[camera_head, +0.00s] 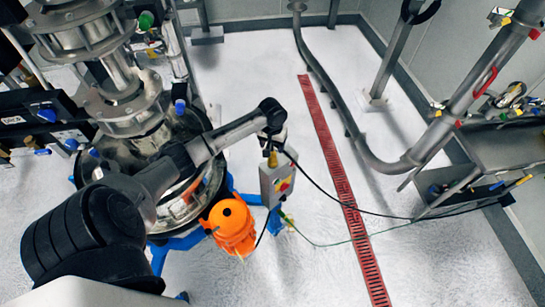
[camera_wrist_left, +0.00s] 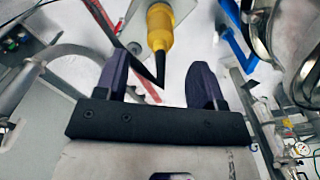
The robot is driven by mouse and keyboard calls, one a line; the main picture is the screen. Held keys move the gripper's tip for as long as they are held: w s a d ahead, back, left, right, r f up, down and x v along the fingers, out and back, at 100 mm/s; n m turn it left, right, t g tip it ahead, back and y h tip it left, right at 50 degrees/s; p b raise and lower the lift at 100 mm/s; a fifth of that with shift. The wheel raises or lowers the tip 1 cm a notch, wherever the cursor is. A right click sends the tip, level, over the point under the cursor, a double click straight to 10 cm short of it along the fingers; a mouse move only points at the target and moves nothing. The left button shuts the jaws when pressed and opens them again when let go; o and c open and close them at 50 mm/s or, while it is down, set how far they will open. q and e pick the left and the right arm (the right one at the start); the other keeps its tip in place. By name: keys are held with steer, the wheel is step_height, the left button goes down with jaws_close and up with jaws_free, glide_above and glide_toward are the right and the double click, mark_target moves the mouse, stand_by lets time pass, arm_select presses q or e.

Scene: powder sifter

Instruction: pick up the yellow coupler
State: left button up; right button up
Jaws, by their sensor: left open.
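The yellow coupler (camera_head: 272,159) shows small in the head view, just below my left gripper (camera_head: 274,136) and above a grey control box. In the left wrist view the coupler (camera_wrist_left: 159,27) is a yellow cylinder with a narrower tip and a dark cable or point below it. It lies beyond the two dark purple fingers of the left gripper (camera_wrist_left: 159,66), roughly between their lines. The fingers are apart with nothing gripped, and I see no contact with the coupler. My right gripper is not in view.
The grey control box (camera_head: 278,183) has coloured buttons and trailing cables. An orange container (camera_head: 232,226) stands close by, and the large steel sifter (camera_head: 128,110) is at the left. A red floor grate (camera_head: 338,175) runs through the open floor to the right, beside a curved grey pipe (camera_head: 362,150).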

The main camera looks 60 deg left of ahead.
mark_target(272, 150)
arm_select(q)
steer(key=shift+a+f+p, duration=0.1)
steer(key=shift+f+p, duration=0.55)
steer(key=shift+f, duration=2.75)
steer(key=c, duration=1)
